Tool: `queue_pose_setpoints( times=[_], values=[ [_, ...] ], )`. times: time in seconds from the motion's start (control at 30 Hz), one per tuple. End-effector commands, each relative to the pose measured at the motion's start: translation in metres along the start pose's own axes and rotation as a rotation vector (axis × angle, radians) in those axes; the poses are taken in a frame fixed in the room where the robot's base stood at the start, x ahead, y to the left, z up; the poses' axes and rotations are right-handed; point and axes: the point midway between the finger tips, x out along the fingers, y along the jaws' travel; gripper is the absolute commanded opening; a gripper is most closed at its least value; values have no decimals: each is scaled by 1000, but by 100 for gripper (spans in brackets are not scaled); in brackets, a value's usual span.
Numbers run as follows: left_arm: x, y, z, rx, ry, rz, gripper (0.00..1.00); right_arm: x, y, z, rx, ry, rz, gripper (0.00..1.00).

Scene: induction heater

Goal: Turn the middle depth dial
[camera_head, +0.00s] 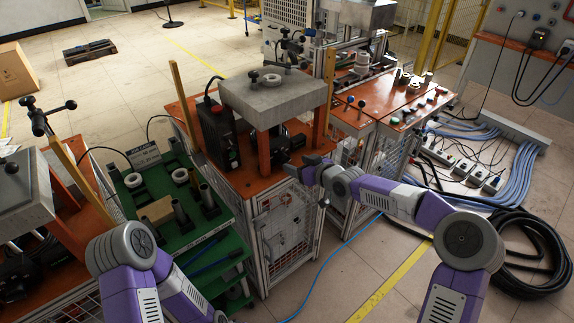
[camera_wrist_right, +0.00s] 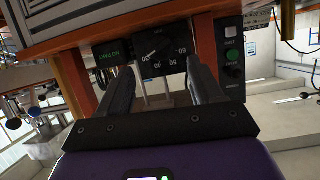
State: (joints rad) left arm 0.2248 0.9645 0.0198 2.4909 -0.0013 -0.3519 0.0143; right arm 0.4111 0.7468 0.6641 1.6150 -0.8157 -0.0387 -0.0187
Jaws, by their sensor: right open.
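A black dial face with white numbers and a white pointer mark (camera_wrist_right: 158,55) shows in the right wrist view, under the grey top plate of the orange-legged machine. In the head view the same machine's dark unit (camera_head: 281,142) sits between the orange legs, and its dial cannot be made out. My right gripper (camera_head: 308,168) is open in front of this unit. In the right wrist view its two fingers (camera_wrist_right: 161,72) stand apart below and to either side of the dial face, with nothing seen between them but thin pale posts behind. My left gripper is not in view.
The heavy grey plate (camera_head: 272,97) overhangs the dial, with orange legs (camera_head: 264,154) on both sides. A black button box (camera_wrist_right: 232,60) is right of the dial in the wrist view. A green cart (camera_head: 180,240) with parts stands left. Black hoses (camera_head: 520,250) lie on the right floor.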

Motion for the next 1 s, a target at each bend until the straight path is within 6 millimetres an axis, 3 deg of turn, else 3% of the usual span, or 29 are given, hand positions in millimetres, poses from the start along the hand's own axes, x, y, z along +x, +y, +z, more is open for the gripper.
queue_pose_setpoints(
  times=[0.2, 0.4, 0.83, 1.0],
  values=[
    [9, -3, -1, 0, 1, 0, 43, 35, -2, 3, 4, -2, -4, 66],
    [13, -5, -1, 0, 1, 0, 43, 58, -2, 3, 5, -3, -4, 66],
    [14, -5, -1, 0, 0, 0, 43, 66, -2, 2, 4, -4, -2, 66],
    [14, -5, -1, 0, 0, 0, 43, 66, -2, 3, 4, -4, -2, 41]
  ],
)
